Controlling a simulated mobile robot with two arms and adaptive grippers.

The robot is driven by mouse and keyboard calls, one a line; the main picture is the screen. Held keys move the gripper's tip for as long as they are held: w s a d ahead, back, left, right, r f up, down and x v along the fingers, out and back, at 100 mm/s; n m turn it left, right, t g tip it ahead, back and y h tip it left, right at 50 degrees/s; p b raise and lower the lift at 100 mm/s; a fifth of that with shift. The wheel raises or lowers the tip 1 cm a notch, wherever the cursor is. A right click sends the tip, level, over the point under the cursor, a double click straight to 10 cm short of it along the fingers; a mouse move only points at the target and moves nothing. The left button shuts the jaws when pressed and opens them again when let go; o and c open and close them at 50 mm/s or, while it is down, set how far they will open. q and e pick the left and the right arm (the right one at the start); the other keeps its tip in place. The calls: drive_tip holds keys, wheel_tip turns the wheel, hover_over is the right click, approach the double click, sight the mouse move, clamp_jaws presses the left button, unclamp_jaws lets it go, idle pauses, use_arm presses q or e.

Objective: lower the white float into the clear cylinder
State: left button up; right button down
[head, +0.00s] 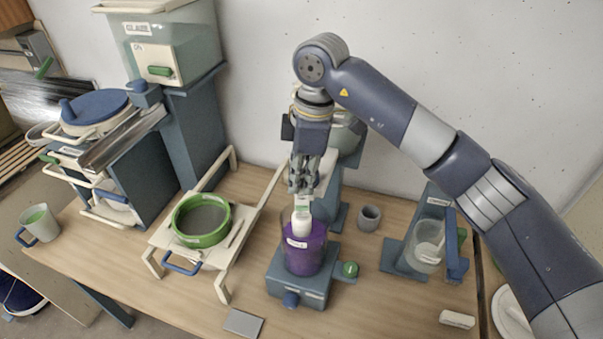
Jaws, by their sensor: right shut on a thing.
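The white float (301,217) is upright, its lower part at the mouth of the clear cylinder (304,252). The cylinder holds purple liquid and stands on a blue-grey base (299,287) with a green knob at its right. My right gripper (303,190) points down above the cylinder and is shut on the float's upper part. The fingers hide the float's top. I cannot tell how far the float reaches into the liquid. My left gripper is not in view.
A green-rimmed sieve (201,221) on a cream stand is left of the cylinder. A small grey cup (369,217) and a clear beaker (427,246) in a blue holder are to the right. A grey plate (243,323) lies at the front edge.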

sight(300, 216)
drive_tip(key=shift+f+b, duration=0.35)
drive_tip(key=shift+f, duration=0.4)
drive_tip(key=shift+f+b, duration=0.35)
drive_tip(key=shift+f, duration=0.25)
drive_tip(key=shift+f+b, duration=1.9)
drive_tip(key=shift+f, duration=1.3)
